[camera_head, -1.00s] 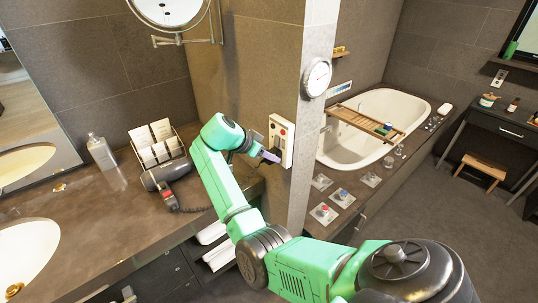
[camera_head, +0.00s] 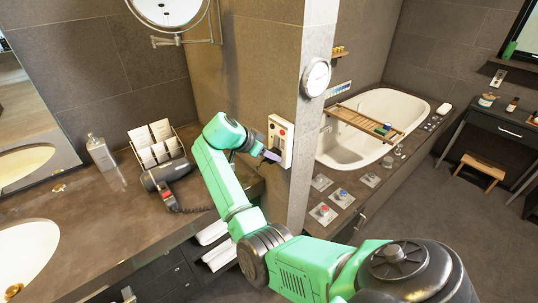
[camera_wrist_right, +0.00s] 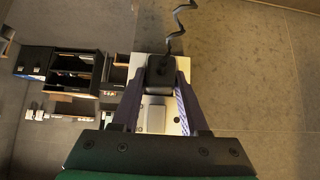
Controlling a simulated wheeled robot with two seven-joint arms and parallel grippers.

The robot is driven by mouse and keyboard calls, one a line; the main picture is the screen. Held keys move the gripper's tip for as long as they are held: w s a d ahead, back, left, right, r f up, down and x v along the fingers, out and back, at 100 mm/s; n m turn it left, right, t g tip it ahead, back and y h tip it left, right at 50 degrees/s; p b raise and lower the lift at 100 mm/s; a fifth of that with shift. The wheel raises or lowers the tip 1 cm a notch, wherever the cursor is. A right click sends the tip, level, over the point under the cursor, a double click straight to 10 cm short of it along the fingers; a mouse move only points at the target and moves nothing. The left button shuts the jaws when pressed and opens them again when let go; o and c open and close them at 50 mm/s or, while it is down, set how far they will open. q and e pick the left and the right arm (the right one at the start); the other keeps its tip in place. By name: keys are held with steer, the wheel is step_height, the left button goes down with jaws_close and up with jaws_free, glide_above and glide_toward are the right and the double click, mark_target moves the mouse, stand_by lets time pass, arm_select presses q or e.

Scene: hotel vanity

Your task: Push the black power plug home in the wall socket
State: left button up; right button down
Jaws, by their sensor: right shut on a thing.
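The black power plug (camera_wrist_right: 160,72) sits between the two fingers of my right gripper (camera_wrist_right: 158,84) in the right wrist view. The fingers are shut on its sides, and a black coiled cord runs up from it. The plug lies in front of the pale wall socket panel (camera_wrist_right: 155,118); I cannot tell how deep it sits. In the head view, my right gripper (camera_head: 270,156) is at the white socket panel (camera_head: 286,133) on the wall corner, and the plug is hidden there. My left gripper is not in view.
A dark hair dryer (camera_head: 166,174) lies on the brown counter (camera_head: 100,225), left of my right arm. A bottle (camera_head: 100,152) and a rack (camera_head: 158,144) stand behind it. A round wall clock (camera_head: 316,77) hangs above right of the socket, with a bathtub (camera_head: 390,105) beyond.

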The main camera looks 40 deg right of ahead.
steer(key=shift+d+r, duration=0.1)
steer(key=shift+d, duration=0.05)
steer(key=shift+c, duration=1.8)
jaws_free()
steer(key=shift+s+r, duration=0.15)
steer(key=shift+r, duration=0.05)
steer(key=shift+w+a+r+b, duration=0.2)
steer(key=shift+a+r+b, duration=0.15)
steer(key=shift+a+b, duration=0.1)
steer(key=b+v, duration=0.1)
steer(key=v, duration=0.5)
steer(key=b+v, duration=0.2)
steer(key=v, duration=0.5)
steer(key=shift+s+a, duration=0.2)
steer(key=shift+s, duration=0.05)
